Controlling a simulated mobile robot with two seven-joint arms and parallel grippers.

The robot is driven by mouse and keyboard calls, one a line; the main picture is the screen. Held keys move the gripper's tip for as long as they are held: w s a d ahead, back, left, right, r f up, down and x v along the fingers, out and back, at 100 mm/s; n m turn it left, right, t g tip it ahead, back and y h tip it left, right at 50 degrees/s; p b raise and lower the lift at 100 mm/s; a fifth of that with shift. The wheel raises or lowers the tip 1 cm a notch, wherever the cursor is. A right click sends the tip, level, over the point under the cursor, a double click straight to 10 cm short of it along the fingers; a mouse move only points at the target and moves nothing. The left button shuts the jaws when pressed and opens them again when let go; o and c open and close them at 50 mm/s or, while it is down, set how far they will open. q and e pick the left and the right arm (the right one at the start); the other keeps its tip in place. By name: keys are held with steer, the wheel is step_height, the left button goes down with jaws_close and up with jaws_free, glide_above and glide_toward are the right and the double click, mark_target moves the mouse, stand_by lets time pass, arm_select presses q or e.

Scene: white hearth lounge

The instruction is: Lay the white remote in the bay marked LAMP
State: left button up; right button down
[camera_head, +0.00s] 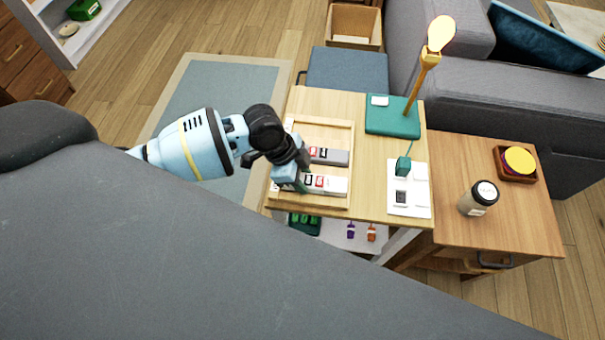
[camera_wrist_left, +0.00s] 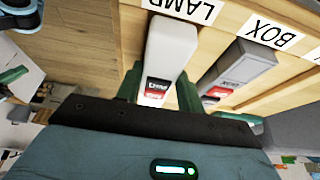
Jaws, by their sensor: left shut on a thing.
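The white remote (camera_wrist_left: 168,50), with a dark and red patch near its close end, is between the green fingers of my left gripper (camera_wrist_left: 158,92), which is shut on it. In the wrist view its far end is by the LAMP label (camera_wrist_left: 185,8). It lines up with that bay of the wooden tray (camera_wrist_left: 122,45); I cannot tell whether it touches the floor of the bay. In the head view my left gripper (camera_head: 296,186) is at the left end of the white remote (camera_head: 330,185), over the tray's near part (camera_head: 318,133). My right gripper is not in view.
A grey remote (camera_wrist_left: 243,65) lies beside it by the BOX label (camera_wrist_left: 270,32). A lamp with a green base (camera_head: 392,118) and a white panel with a green piece (camera_head: 410,207) stand to the right. A jar (camera_head: 477,199) is on the lower table.

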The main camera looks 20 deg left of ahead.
arm_select(q)
steer(key=shift+s+f, duration=0.35)
steer(key=shift+f, duration=0.45)
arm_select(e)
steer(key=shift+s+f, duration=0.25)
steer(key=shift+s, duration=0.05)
arm_select(q)
steer(key=o, duration=1)
steer(key=shift+c, duration=0.2)
steer(key=shift+o, duration=0.7)
steer(key=v, duration=0.9)
steer(key=shift+w+d+r+p, duration=0.1)
steer(key=shift+w+d+p, duration=0.2)
steer(key=shift+p, duration=0.1)
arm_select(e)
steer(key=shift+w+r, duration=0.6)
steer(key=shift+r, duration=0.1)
